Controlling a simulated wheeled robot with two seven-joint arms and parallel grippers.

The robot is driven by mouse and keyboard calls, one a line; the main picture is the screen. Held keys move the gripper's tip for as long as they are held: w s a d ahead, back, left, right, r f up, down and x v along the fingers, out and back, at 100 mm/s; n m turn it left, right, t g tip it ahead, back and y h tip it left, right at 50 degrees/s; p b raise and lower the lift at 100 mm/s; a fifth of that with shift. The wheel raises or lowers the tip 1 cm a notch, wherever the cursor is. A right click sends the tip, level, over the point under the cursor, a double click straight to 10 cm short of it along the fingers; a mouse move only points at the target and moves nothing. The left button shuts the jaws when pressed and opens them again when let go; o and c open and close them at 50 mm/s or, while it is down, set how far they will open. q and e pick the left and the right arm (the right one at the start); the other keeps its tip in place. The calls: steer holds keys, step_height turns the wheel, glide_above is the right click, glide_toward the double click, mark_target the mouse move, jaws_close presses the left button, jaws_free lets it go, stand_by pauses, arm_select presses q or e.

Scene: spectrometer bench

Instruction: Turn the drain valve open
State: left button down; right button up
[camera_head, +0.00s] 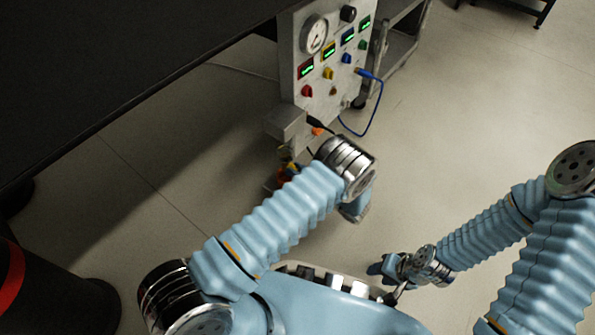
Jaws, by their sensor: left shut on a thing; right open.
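The spectrometer panel (290,62) stands at the top middle, with a gauge, several small lit displays and coloured knobs on its face. A grey box (287,124) juts out at its lower left. A small orange part (317,131) shows beside the box, and a cluster of red, yellow and blue parts (284,172) lies below it. I cannot tell which part is the drain valve. My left arm reaches across in front of the cluster; its gripper is hidden behind my own arm links. My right gripper (378,268) is open and empty, low at centre right, well apart from the panel.
A black tabletop (110,70) fills the upper left. A blue cable (376,100) loops from the panel's right side. A grey cart (398,45) stands behind the panel. A dark bin with a red band (14,275) is at lower left. Floor at right is clear.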

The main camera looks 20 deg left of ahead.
arm_select(q)
steer(key=shift+m, duration=0.4)
steer(key=c, duration=0.9)
jaws_free()
steer(key=shift+o, duration=0.2)
steer(key=v, duration=1.4)
steer(key=shift+p, duration=0.35)
